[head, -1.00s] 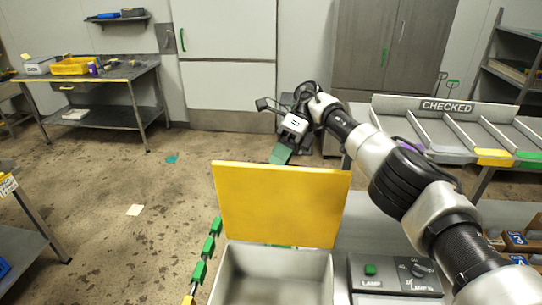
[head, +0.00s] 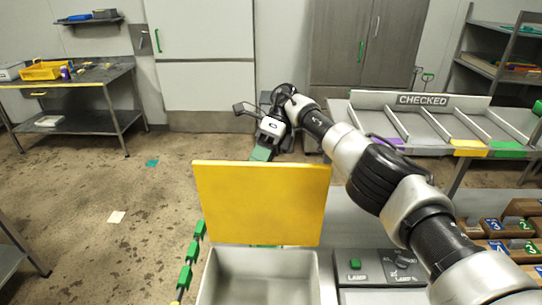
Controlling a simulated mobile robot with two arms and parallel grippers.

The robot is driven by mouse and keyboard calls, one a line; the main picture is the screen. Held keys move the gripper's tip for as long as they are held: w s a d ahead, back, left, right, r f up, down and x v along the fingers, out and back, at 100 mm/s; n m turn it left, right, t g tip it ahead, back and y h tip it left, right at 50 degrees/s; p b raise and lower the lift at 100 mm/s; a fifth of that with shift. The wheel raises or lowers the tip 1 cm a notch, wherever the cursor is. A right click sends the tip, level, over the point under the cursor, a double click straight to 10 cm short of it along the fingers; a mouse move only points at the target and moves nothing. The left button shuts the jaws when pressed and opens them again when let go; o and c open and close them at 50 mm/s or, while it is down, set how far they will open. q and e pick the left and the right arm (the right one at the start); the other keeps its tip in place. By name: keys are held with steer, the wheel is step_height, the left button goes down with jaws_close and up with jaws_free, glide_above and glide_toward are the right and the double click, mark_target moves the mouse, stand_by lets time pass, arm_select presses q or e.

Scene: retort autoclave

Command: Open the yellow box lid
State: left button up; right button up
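The yellow lid (head: 262,203) stands raised, almost upright, at the back edge of the grey box (head: 262,272). The inside of the box shows, and the part I see is empty. My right arm comes in from the right and reaches past the lid. Its gripper (head: 254,122) is beyond the lid's top edge, over the floor side, apart from the lid as far as I can see. Its fingers are small and partly turned away, so their opening is unclear. My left gripper is not in view.
A control panel (head: 378,269) with a green button and a knob is right of the box. A divided rack marked CHECKED (head: 425,125) stands behind it. Numbered wooden blocks (head: 500,247) lie at the right. Open floor is to the left.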

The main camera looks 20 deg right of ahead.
mark_target(310, 164)
steer(key=s+d+r+b, duration=0.1)
steer(key=d+r, duration=0.1)
steer(key=s+d+r+b, duration=0.1)
steer(key=s+r, duration=0.1)
steer(key=r, duration=0.1)
steer(key=s+d+r+b, duration=0.1)
steer(key=d+r, duration=0.1)
steer(key=shift+s+d+r+b, duration=0.25)
steer(key=shift+d+b, duration=0.05)
steer(key=shift+d, duration=0.05)
steer(key=shift+s+d+r, duration=1.2)
steer(key=shift+s+r, duration=0.05)
steer(key=shift+s+d+r, duration=0.3)
steer(key=shift+s+d, duration=0.05)
